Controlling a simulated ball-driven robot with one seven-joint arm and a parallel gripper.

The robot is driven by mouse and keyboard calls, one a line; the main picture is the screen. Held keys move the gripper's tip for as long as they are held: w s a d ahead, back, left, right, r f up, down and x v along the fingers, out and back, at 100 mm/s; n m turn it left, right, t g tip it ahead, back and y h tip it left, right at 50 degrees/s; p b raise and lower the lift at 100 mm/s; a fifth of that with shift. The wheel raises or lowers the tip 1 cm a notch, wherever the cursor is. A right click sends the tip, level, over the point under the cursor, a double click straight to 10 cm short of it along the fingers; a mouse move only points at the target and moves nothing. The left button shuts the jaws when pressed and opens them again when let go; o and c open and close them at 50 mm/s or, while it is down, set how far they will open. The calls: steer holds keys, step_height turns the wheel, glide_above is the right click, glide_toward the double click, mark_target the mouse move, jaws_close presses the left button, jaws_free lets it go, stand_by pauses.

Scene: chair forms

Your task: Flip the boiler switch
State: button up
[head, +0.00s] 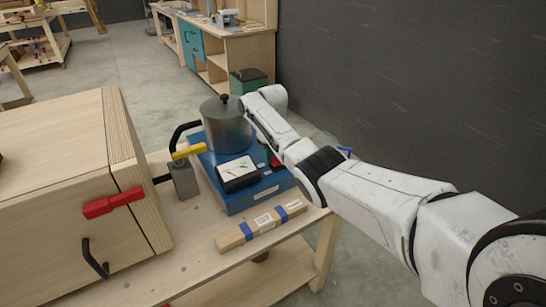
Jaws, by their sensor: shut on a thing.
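The boiler is a grey metal pot (226,125) with a dark lid knob, standing on a blue base (232,203). A dark box with a white dial face (237,170) sits at the front of the base. A small red part (273,159) shows at the base's right side, close beside my arm; it may be the switch, but its position cannot be read. My white arm reaches in from the right, its far end beside the pot. My gripper's fingers are hidden behind the arm, so what they touch does not show.
A black hose (183,131) joins the pot to a grey valve with a yellow handle (189,151). A taped wood bundle (262,225) lies in front. A dark wall (420,90) stands right.

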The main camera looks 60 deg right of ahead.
mark_target(273, 159)
steer(key=o, duration=1)
steer(key=shift+o, duration=0.2)
step_height(273, 159, up, 11)
steer(key=shift+f, duration=0.2)
